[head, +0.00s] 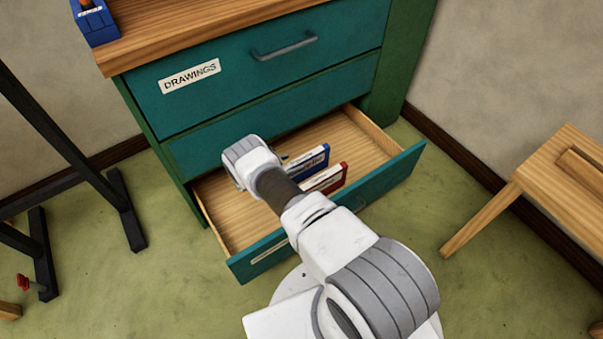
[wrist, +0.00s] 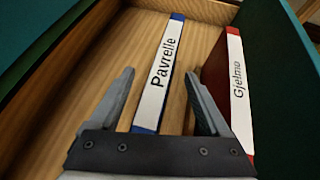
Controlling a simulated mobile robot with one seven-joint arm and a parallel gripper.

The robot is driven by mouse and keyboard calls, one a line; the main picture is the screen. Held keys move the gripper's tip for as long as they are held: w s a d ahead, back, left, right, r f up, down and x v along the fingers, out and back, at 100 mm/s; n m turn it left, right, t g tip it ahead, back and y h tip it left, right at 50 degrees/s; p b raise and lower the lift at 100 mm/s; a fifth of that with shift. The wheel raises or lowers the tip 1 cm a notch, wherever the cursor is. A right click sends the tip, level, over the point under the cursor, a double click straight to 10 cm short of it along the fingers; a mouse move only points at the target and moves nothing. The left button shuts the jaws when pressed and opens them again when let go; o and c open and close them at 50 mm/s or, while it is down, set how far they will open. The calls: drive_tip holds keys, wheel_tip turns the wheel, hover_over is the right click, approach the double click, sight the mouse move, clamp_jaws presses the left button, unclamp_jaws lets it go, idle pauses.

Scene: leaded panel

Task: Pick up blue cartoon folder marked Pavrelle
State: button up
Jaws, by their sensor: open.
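The blue folder marked Pavrelle (wrist: 161,77) stands on edge in the open bottom drawer, its white label facing up in the wrist view. It also shows in the head view (head: 308,161), partly hidden by my arm. My gripper (wrist: 160,88) is open, with one finger on each side of the Pavrelle folder's near part. I cannot tell whether either finger touches it. In the head view my gripper's fingers are hidden behind my arm.
A red folder marked Gjelmo (wrist: 240,95) stands close to the right of my right finger. The drawer (head: 365,135) has wooden walls and a green front, with bare floor around the folders. The green cabinet (head: 230,85) rises behind. A wooden stool (head: 560,190) stands at right.

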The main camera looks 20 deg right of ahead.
sight(299, 160)
drive_tip(key=x, duration=0.2)
drive_tip(key=b+x, duration=0.1)
drive_tip(key=x, duration=0.1)
drive_tip(key=shift+s+d+r, duration=0.1)
drive_tip(key=shift+s+d, duration=0.05)
drive_tip(key=shift+d, duration=0.2)
clamp_jaws()
drive_tip(key=shift+r, duration=0.1)
idle(0.9)
